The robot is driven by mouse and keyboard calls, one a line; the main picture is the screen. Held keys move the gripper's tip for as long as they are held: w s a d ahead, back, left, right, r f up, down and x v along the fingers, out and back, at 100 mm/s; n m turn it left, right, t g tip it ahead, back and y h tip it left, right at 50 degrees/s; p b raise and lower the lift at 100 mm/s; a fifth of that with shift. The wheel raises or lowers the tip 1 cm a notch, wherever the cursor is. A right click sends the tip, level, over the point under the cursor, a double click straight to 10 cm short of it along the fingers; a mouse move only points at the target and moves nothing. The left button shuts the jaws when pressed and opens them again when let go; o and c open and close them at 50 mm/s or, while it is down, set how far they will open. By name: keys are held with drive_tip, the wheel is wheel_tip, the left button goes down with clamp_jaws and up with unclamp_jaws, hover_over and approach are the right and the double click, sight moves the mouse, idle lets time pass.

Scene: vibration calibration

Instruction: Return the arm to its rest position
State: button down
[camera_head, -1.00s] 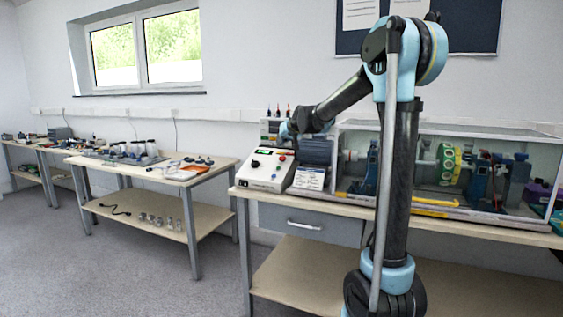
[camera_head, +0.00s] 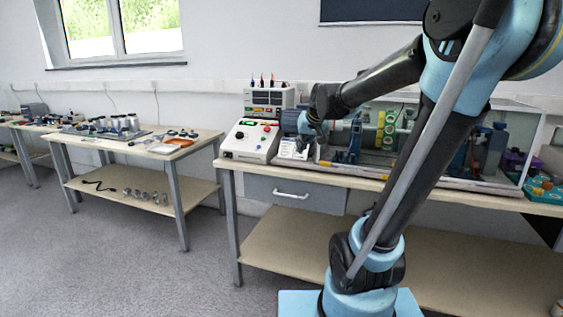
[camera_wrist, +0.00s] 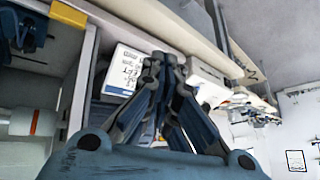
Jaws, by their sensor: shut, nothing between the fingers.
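My arm rises from its light-blue base at the front right, leans right, and bends back over the right bench (camera_head: 440,195). Its end hangs by the motor at the left end of the clear-covered test rig (camera_head: 480,125). My gripper (camera_wrist: 163,62) shows in the wrist view with its dark-blue fingers together and nothing between them. In the head view the fingers are small and partly hidden by the wrist. A white printed card (camera_wrist: 122,70) shows behind the fingers; whether they touch it I cannot tell.
A white control box (camera_head: 250,140) with a red knob stands left of the rig, with a power unit (camera_head: 268,101) behind it. Purple and teal trays (camera_head: 545,190) lie at the right end. The left table (camera_head: 150,147) holds small parts. The grey floor (camera_head: 130,255) is clear.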

drive_tip(key=s+d+f+g+h, duration=0.1)
drive_tip(key=s+d+f, duration=0.3)
drive_tip(key=s, duration=0.5)
drive_tip(key=s+d+f+m+g+h, duration=0.1)
drive_tip(key=s+d+f, duration=0.3)
drive_tip(key=s+f, duration=0.4)
drive_tip(key=s+d+f+g+h, duration=0.1)
drive_tip(key=s+f, duration=0.5)
drive_tip(key=s, duration=0.6)
drive_tip(key=d+g, duration=0.1)
drive_tip(key=d, duration=0.1)
drive_tip(key=shift+s+d+m+g, duration=0.15)
drive_tip(key=shift+d+m+g, duration=0.15)
drive_tip(key=shift+d+g, duration=0.1)
drive_tip(key=shift+w+f, duration=0.25)
drive_tip(key=shift+w, duration=0.25)
drive_tip(key=c, duration=2.3)
unclamp_jaws()
